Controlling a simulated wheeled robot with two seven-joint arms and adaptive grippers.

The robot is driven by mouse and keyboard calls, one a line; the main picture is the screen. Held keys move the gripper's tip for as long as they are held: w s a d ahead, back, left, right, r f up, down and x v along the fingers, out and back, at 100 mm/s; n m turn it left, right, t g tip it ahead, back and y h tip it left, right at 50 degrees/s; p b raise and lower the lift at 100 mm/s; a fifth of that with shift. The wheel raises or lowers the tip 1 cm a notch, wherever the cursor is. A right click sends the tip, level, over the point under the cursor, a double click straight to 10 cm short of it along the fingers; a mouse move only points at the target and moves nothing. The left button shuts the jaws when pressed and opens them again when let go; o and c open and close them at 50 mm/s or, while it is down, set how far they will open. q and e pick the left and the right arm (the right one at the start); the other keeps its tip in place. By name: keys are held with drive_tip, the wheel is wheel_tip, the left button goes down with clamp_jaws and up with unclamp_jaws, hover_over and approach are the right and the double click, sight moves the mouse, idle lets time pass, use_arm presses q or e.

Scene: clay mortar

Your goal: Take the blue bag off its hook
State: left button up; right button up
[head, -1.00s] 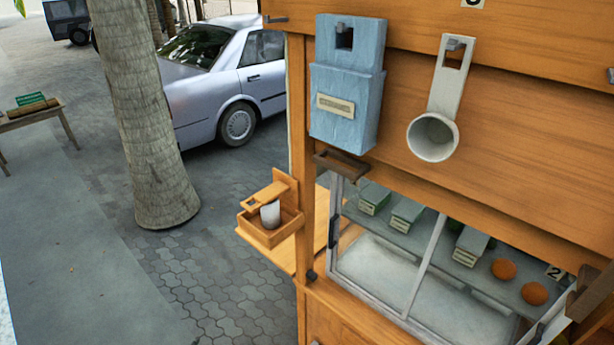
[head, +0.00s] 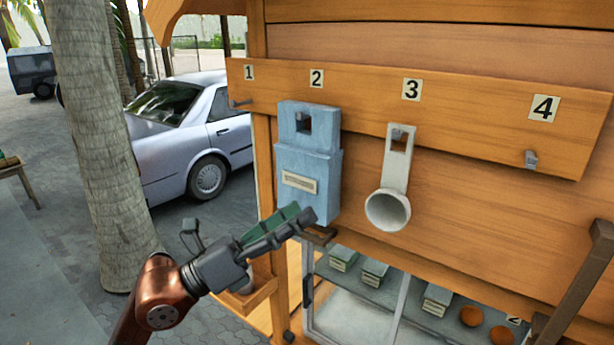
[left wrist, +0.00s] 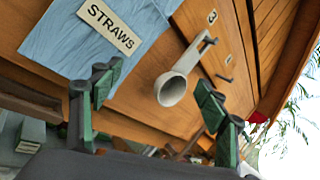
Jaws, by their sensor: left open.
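The blue bag (head: 308,165) hangs upright on the hook under number 2 on the wooden board, its hook showing through the hole in its top. In the left wrist view, part of the blue bag (left wrist: 72,38) with its "STRAWS" label fills the upper left. My left gripper (head: 302,217) is at the bag's lower edge in the head view, open with nothing between its fingers. In the left wrist view its fingers stand wide apart, with the bag beyond the left finger. I cannot tell whether it touches the bag. My right gripper is not in view.
A white scoop (head: 389,207) hangs on hook 3, close right of the bag. Hook 1 (head: 240,102) and hook 4 (head: 531,158) are bare.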

use_arm(q)
wheel_tip(320, 180, up, 4)
drive_tip(key=w+m+t+y, duration=0.1)
drive_tip(key=w+t+y, duration=0.1)
drive_tip(key=y, duration=0.2)
drive_tip(key=n+t+y+p, duration=0.1)
drive_tip(key=t+y, duration=0.3)
approach(303, 137)
drive_tip(key=w+d, duration=0.1)
drive_tip(key=w, duration=0.2)
drive_tip(key=shift+p+x, duration=0.35)
drive_tip(key=shift+x, duration=0.7)
drive_tip(key=p+x, duration=0.1)
drive_tip(key=x, duration=0.2)
drive_tip(key=p+x, duration=0.1)
drive_tip(key=x, duration=0.1)
drive_tip(key=shift+s+d+r+p, duration=0.25)
drive_tip(key=shift+s+d+p, duration=0.05)
drive_tip(key=shift+s+d, duration=0.05)
drive_tip(key=shift+w+d+f, duration=0.1)
drive_tip(key=shift+w, duration=0.1)
drive_tip(key=shift+s, duration=0.15)
drive_tip(key=shift+c, duration=1)
drive_tip(key=c, duration=1)
drive_tip(key=shift+c, duration=0.2)
